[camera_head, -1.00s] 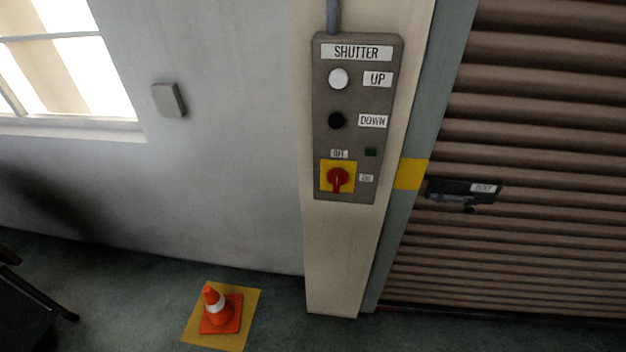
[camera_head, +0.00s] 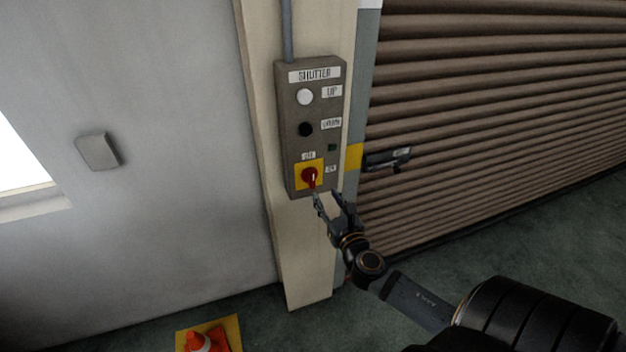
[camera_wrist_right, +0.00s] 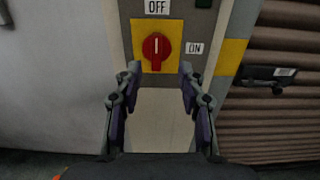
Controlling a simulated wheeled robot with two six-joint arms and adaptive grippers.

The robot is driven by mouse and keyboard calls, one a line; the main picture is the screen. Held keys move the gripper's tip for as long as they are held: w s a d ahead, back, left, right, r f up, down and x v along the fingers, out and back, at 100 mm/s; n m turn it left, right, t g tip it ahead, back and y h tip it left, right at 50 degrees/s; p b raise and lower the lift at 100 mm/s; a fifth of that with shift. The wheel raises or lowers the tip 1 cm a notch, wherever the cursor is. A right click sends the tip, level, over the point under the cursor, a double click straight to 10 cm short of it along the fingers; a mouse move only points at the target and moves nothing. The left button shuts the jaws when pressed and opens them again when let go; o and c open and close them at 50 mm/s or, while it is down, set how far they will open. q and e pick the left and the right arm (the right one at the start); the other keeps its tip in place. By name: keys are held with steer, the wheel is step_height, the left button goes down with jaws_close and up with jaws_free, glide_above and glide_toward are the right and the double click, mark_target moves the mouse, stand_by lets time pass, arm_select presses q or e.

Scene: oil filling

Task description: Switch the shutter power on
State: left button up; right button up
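The grey shutter control box (camera_head: 290,143) is mounted on a cream post. Its red rotary switch (camera_head: 310,177) sits on a yellow plate low on the box and also shows in the right wrist view (camera_wrist_right: 156,46). The knob's white mark stands vertical, in line with the OFF label (camera_wrist_right: 157,7); the ON label (camera_wrist_right: 194,48) is to its right. My right gripper (camera_head: 326,197) is just below the switch. In the right wrist view (camera_wrist_right: 160,75) its fingers are spread apart and empty, with the knob beyond and between the tips. My left gripper is not in view.
A white UP button (camera_head: 305,97) and a black DOWN button (camera_head: 306,129) are above the switch. A brown roller shutter (camera_head: 480,120) with a bolt handle (camera_head: 388,159) is to the right. A traffic cone (camera_head: 206,340) stands on the floor at the lower left.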

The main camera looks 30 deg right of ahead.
mark_target(313, 177)
steer(key=x, duration=0.2)
steer(key=p+x, duration=0.1)
steer(key=x, duration=0.2)
steer(key=p+x, duration=0.1)
steer(key=x, duration=0.2)
steer(key=shift+a+r, duration=0.2)
steer(key=shift+a, duration=0.2)
steer(key=shift+w+d+f, duration=0.1)
steer(key=shift+w+d, duration=0.05)
steer(key=shift+w, duration=0.15)
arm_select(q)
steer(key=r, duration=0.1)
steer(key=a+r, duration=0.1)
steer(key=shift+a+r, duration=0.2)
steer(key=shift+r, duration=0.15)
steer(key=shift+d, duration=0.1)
arm_select(e)
jaws_close()
